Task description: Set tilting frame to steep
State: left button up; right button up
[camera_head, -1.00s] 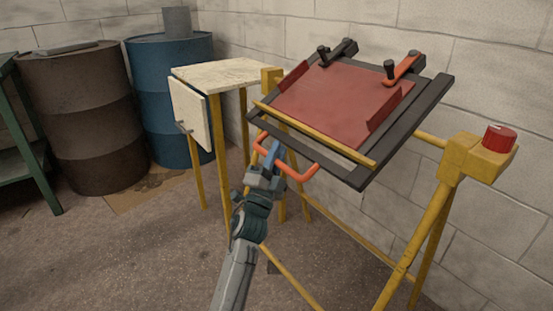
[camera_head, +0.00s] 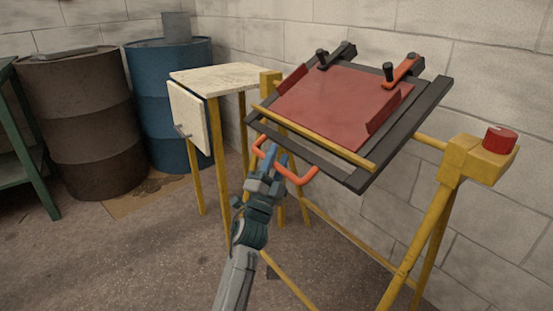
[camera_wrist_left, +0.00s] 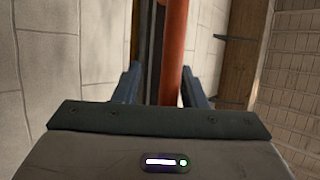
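The tilting frame is a dark border around a red panel (camera_head: 335,105), tilted on a yellow stand (camera_head: 432,222). A yellow bar runs along its near edge, and an orange U-shaped handle (camera_head: 302,180) projects from that edge. My left gripper (camera_head: 278,156) is at the handle. In the left wrist view the orange bar (camera_wrist_left: 173,55) runs between the two dark fingers (camera_wrist_left: 160,88). It is closer to the right finger, with a gap on the left, so the gripper looks open around it. My right gripper is out of view.
A red knob (camera_head: 500,138) tops the stand's right post. A pale-topped table (camera_head: 220,76) with yellow legs stands left of the frame. Blue (camera_head: 178,100) and brown (camera_head: 85,130) drums stand further left. A block wall is close behind; floor is clear at lower left.

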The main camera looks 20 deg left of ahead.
pick_arm(q)
jog(key=shift+s+r, duration=0.1)
jog(key=shift+r, duration=0.05)
jog(key=b+v, duration=0.1)
jog(key=v, duration=1)
